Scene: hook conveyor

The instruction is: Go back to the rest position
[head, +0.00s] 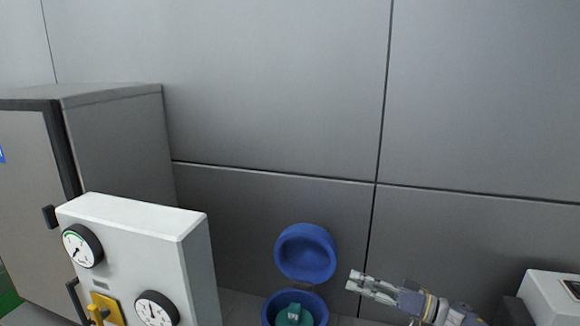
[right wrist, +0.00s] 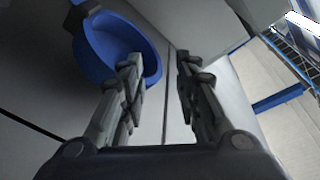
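My right gripper (head: 370,285) is at the lower right of the head view, just right of a blue bin with a raised round lid. In the right wrist view its two fingers (right wrist: 160,80) stand apart with nothing between them. The open lid (head: 306,252) stands up behind the blue bin (head: 268,310). A teal object (head: 293,315) is inside the bin. The blue lid (right wrist: 120,50) also shows behind the left finger in the right wrist view. My left gripper is not in view.
A white panel box (head: 150,245) with gauges and a yellow switch (head: 104,309) stands at the lower left. A tall grey cabinet (head: 120,150) is behind it. A white device (head: 552,295) is at the lower right. A grey wall (head: 270,90) closes off the back.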

